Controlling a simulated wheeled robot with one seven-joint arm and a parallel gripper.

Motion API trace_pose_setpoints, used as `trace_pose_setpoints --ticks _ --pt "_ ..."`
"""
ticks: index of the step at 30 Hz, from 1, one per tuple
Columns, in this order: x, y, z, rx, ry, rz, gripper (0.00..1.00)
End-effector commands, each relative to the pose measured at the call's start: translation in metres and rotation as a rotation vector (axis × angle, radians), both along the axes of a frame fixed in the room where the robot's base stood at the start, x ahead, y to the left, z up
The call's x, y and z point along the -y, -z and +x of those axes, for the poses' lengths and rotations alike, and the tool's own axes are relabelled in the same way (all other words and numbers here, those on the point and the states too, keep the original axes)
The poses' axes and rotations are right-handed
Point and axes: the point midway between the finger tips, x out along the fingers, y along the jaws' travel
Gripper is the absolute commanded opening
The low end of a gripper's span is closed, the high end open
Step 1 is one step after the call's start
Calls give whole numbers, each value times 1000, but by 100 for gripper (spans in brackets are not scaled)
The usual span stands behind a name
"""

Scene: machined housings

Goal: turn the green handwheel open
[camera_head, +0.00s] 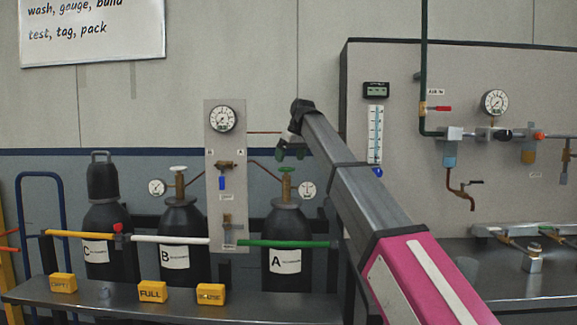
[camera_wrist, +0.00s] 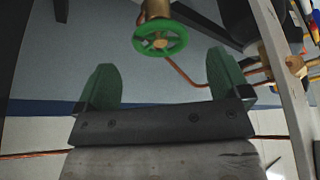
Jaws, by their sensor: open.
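The green handwheel (camera_wrist: 160,38) shows in the wrist view as a spoked ring with a brass hub, on a brass valve. In the head view the handwheel (camera_head: 287,169) tops the brass valve of black cylinder A (camera_head: 285,228), just below my gripper. My gripper (camera_wrist: 166,80) is open and empty, its two green fingers spread wide. In the wrist view the wheel lies beyond the fingertips, roughly between their lines and apart from both. In the head view my gripper (camera_head: 292,153) is small and partly hidden by my arm.
Cylinder B (camera_head: 182,235) with a pale handwheel and capped cylinder C (camera_head: 105,240) stand to the left. A gauge panel (camera_head: 226,130) with thin copper pipes rises beside cylinder A. A green bar (camera_head: 285,244) crosses in front. Yellow signs (camera_head: 153,292) stand on the bench.

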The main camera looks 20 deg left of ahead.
Motion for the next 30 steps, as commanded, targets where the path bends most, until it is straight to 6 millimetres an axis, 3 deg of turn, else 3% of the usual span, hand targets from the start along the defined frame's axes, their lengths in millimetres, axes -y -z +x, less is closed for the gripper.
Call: trace_pose_setpoints --ticks 3,9,19,20,24,30 --pt "-6 17 3 -1 1 -1 94" --pt "-11 32 6 -1 1 -1 94" --pt "-12 34 7 0 1 0 94" --pt "-12 34 7 0 1 0 88" --pt "-12 34 7 0 1 0 45" --pt "-12 34 7 -1 -4 0 45"
